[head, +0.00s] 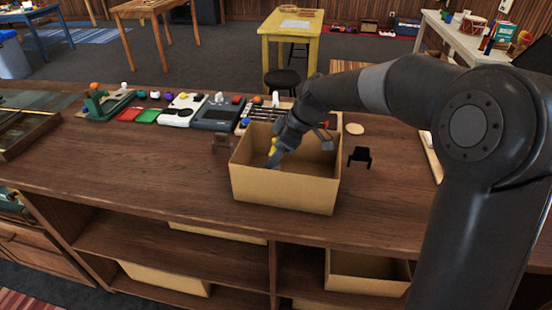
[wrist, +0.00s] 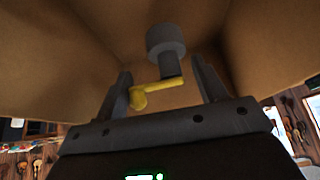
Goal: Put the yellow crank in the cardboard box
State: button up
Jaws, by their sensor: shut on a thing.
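The yellow crank (wrist: 150,90) shows in the wrist view between my gripper's fingers, with a grey cylindrical knob at its upper end. A small yellow part of the crank (head: 272,147) shows in the head view. My gripper (head: 273,158) is shut on the crank and is down inside the open cardboard box (head: 283,190), below its rim. In the wrist view, the box's walls (wrist: 95,55) surround the crank and my gripper (wrist: 164,85). The box's floor is mostly hidden in the head view, and I cannot tell whether the crank touches it.
The box stands on a wooden counter (head: 130,170). A small black stand (head: 360,155) and a round pale disc (head: 355,129) are to its right. A small brown item (head: 222,142) is to its left. Devices such as a dark grey one (head: 218,113) line the back. The front left counter is clear.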

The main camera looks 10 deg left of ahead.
jog(key=shift+f, duration=1.45)
jog(key=shift+f, duration=0.1)
jog(key=o, duration=1)
jog(key=v, duration=1.2)
jog(key=s+d+m+t+h, duration=0.2)
jog(key=s+d+m, duration=0.4)
jog(key=s+d, duration=0.1)
jog(key=s+d+m+t+h, duration=0.2)
jog(key=s+d+m, duration=0.4)
jog(key=s, duration=0.4)
jog(key=s+d+m+t+h, duration=0.1)
jog(key=s+d+m+h, duration=0.1)
jog(key=s+d+m, duration=0.4)
jog(key=shift+s+d+f+t, duration=0.15)
jog(key=shift+s+d, duration=0.15)
jog(key=shift+s, duration=0.3)
jog(key=shift+s+d+r+t, duration=0.1)
jog(key=shift+s+d, duration=0.2)
jog(key=shift+s, duration=0.25)
jog(key=shift+s+d+f+t, duration=0.15)
jog(key=shift+s+d, duration=0.15)
jog(key=shift+s, duration=0.3)
jog(key=shift+r, duration=0.1)
